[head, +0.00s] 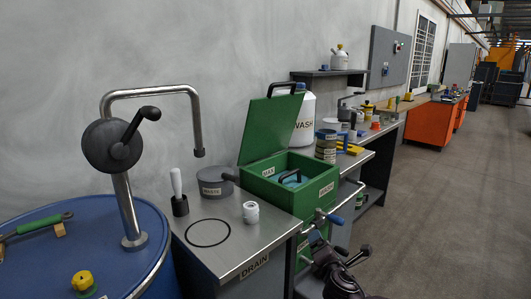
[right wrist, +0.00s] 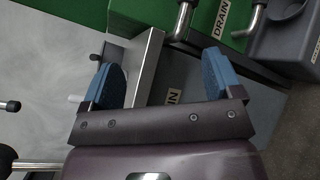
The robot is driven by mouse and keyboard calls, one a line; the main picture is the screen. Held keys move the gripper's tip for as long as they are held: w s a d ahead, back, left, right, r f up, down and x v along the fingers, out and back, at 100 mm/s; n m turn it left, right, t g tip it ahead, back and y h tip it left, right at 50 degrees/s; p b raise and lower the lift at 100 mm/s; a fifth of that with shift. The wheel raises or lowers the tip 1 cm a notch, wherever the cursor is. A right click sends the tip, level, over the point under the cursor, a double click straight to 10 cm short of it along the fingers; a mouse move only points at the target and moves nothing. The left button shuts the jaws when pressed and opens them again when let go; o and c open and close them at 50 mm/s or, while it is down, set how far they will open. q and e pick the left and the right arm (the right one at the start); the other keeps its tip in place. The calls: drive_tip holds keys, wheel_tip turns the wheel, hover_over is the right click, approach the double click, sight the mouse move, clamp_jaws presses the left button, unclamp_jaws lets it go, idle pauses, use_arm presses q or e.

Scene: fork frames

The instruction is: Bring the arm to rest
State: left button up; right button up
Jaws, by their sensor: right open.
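My right gripper (head: 327,218) is in the lower middle of the head view, beside the front of the green box and to the right of the drain bench. In the right wrist view my right gripper (right wrist: 163,73) has its two blue fingertips wide apart, with nothing between them. The corner of the steel bench (right wrist: 147,65) shows behind the gap. My left gripper is not in the head view.
A blue drum (head: 115,265) with a pump stands left. Open floor (head: 440,220) lies right.

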drive_tip(key=s+d+f+m+g+p, duration=0.15)
drive_tip(key=s+f+m, duration=0.25)
drive_tip(key=s, duration=0.4)
drive_tip(key=s+d+f+m+g+p, duration=0.1)
drive_tip(key=s+d+f+m, duration=0.2)
drive_tip(key=s, duration=0.5)
drive_tip(key=s+d+f+m+g+p, duration=0.1)
drive_tip(key=s+f+m, duration=0.35)
drive_tip(key=s, duration=0.45)
use_arm(q)
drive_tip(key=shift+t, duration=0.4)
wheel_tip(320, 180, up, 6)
drive_tip(key=p, duration=0.3)
use_arm(e)
drive_tip(key=s+d+r+m+g, duration=0.1)
drive_tip(key=s+m, duration=0.5)
drive_tip(key=s, duration=0.6)
drive_tip(key=s+d+r+m+g, duration=0.1)
drive_tip(key=s+d+r+m, duration=0.1)
drive_tip(key=s+d+m, duration=0.2)
drive_tip(key=s+m, duration=0.3)
drive_tip(key=s, duration=0.5)
drive_tip(key=shift+s+d+h, duration=0.15)
drive_tip(key=shift+s+h, duration=0.15)
drive_tip(key=shift+s, duration=0.1)
